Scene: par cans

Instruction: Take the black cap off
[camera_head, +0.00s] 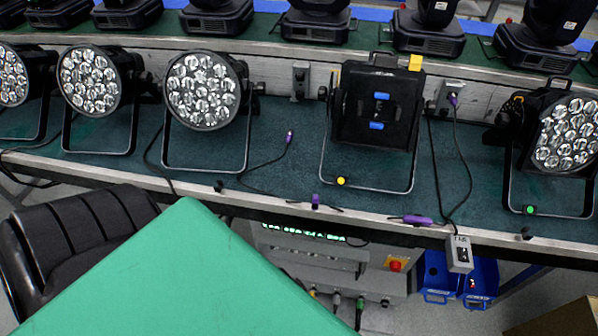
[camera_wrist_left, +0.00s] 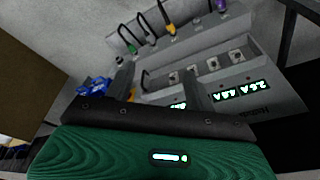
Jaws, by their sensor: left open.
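The can stands on a bent metal bracket (camera_head: 368,187) with a yellow knob. My left gripper (camera_wrist_left: 158,72) shows only in the left wrist view. It is open and empty, with its fingers apart and pointing toward a grey power box. The cap is not visible there. My right gripper is in neither view.
Uncapped par cans (camera_head: 203,90) stand on both sides along the bench (camera_head: 95,170). The grey power box (camera_wrist_left: 215,70) and blue bins (camera_head: 480,283) are below. A black chair (camera_head: 75,240) is at left.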

